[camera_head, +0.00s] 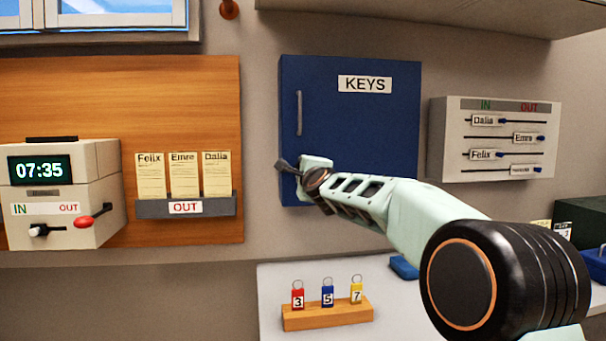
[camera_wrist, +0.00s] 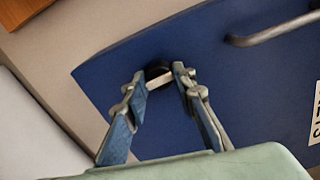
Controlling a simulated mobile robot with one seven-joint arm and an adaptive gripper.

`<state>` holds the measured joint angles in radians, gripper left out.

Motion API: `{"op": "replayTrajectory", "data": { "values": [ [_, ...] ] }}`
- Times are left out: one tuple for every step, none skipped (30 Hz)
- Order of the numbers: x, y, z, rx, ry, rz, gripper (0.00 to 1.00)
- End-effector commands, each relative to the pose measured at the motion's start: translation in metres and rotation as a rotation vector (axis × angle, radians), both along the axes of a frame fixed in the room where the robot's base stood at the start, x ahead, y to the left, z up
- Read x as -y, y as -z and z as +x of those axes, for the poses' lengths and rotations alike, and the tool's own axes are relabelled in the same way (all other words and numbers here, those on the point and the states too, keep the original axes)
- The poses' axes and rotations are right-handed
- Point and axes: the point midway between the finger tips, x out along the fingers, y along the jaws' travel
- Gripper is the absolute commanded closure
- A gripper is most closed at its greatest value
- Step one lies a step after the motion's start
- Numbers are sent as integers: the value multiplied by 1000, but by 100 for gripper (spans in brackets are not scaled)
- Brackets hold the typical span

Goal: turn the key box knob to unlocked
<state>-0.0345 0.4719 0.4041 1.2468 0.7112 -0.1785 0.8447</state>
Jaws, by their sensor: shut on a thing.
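The blue key box (camera_head: 355,120) with a KEYS label hangs on the wall, its door closed. Its knob (camera_wrist: 158,76) shows in the wrist view as a dark round base with a pale bar, low on the door near the handle-side edge. My gripper (camera_wrist: 158,84) is shut on the knob, one finger on each side of the pale bar. In the head view my gripper (camera_head: 296,168) is at the box's lower left and hides the knob. I cannot read any lock marking around the knob.
A vertical grey handle (camera_head: 299,113) is above the knob. A white slider board (camera_head: 492,141) hangs to the right. A card rack (camera_head: 186,207) and a time clock (camera_head: 60,190) are left. A wooden key stand (camera_head: 328,314) with several tags sits on the counter below.

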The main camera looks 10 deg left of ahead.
Motion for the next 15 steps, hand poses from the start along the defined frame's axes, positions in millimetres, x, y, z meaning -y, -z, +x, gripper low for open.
{"op": "replayTrajectory", "data": {
  "values": [
    [0,1,0,-5,0,18,100],
    [0,1,0,-8,0,28,100],
    [0,1,0,-11,0,39,100],
    [0,1,0,-14,0,47,100],
    [0,1,0,-16,0,54,100],
    [0,0,0,-17,0,61,100],
    [0,0,0,-19,0,65,100],
    [0,0,0,-20,0,69,100],
    [0,0,0,-21,0,73,100],
    [0,0,0,-22,0,75,100],
    [0,0,0,-22,0,77,100],
    [0,0,0,-23,0,79,100],
    [0,0,0,-23,0,80,100],
    [0,0,0,-23,1,81,100],
    [0,0,0,-23,1,81,100]
  ]
}}
